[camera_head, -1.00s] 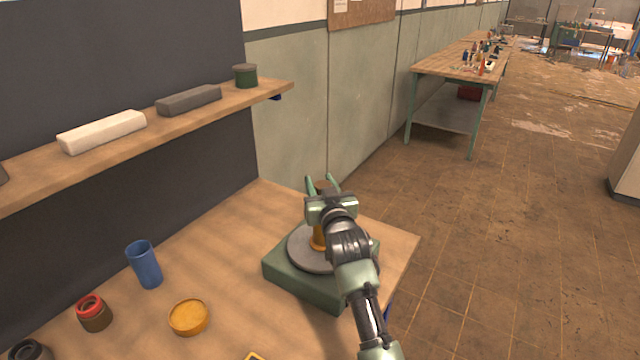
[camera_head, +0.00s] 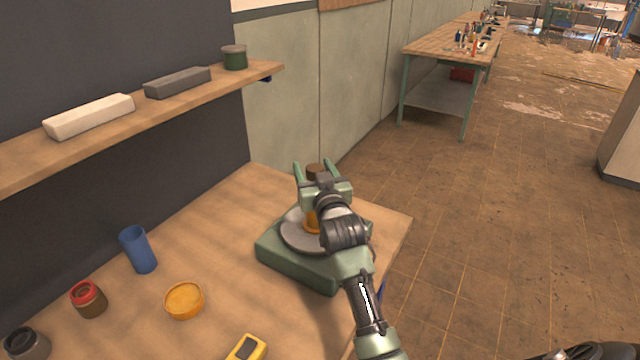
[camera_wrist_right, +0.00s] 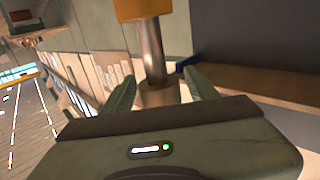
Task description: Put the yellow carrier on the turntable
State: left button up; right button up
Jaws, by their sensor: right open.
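The yellow-orange carrier (camera_head: 312,221) has a metal rod and a brown knob. It stands upright on the grey disc of the turntable (camera_head: 290,262), which has a green base near the table's right edge. In the right wrist view, the carrier's orange part (camera_wrist_right: 150,8) is at the top, with the rod and brown knob below it. My right gripper (camera_head: 315,166) is open, with one finger on each side of the knob. It also shows in the wrist view (camera_wrist_right: 163,92), with gaps beside the knob. My wrist hides part of the carrier and disc. My left gripper is out of view.
On the table's left stand a blue cup (camera_head: 138,250), a red-topped jar (camera_head: 88,298), a dark jar (camera_head: 28,343) and a round yellow dish (camera_head: 184,300). A yellow device (camera_head: 246,348) lies at the front. A shelf (camera_head: 130,124) overhangs the back left.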

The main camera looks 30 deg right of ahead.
jog(key=b+v, duration=0.1)
jog(key=v, duration=0.9)
jog(key=shift+s, duration=0.35)
